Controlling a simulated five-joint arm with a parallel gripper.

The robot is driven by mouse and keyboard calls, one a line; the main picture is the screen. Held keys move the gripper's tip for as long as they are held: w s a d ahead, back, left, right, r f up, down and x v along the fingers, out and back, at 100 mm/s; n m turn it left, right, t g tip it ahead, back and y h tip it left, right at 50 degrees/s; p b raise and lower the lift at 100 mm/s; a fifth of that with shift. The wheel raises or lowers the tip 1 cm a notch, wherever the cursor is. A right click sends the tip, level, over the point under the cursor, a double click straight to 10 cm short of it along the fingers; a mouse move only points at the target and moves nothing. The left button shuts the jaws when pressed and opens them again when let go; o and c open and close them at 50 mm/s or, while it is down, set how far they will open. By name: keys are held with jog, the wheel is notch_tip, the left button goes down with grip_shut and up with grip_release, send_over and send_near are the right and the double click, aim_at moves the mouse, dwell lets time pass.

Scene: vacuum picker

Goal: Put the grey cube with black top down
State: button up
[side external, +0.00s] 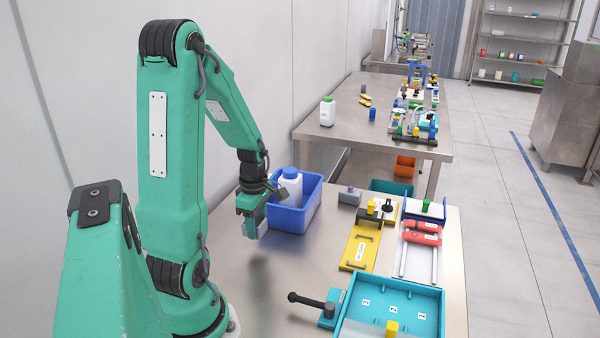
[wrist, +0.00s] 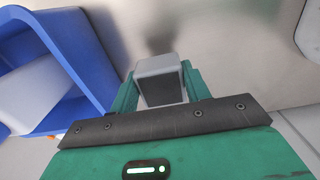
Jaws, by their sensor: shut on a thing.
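The grey cube with black top (wrist: 158,66) is held between the green fingers of my gripper (wrist: 160,88) in the wrist view. Its dark face (wrist: 163,90) is turned toward the wrist camera. In the side view my gripper (side external: 253,222) points down just left of the blue bin, with the grey cube (side external: 249,229) partly hidden by the fingers. The cube appears to hang a little above the bare metal table (side external: 272,272), with a soft shadow below it.
The blue bin (side external: 300,215) with a white bottle (side external: 290,184) stands close beside my gripper. A grey block (side external: 349,197), a yellow plate fixture (side external: 358,252), red clamps (side external: 420,232), a teal tray (side external: 440,300) and a black-handled lever (side external: 308,300) lie rightward. Table below my gripper is clear.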

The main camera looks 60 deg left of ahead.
aim_at(256, 245)
jog(key=shift+s+a+f, duration=0.25)
jog(key=shift+a+f, duration=0.2)
jog(key=shift+a, duration=0.25)
jog(key=shift+f, duration=2)
jog(key=shift+f, duration=0.15)
jog(key=o, duration=1)
jog(key=shift+r, duration=6.2)
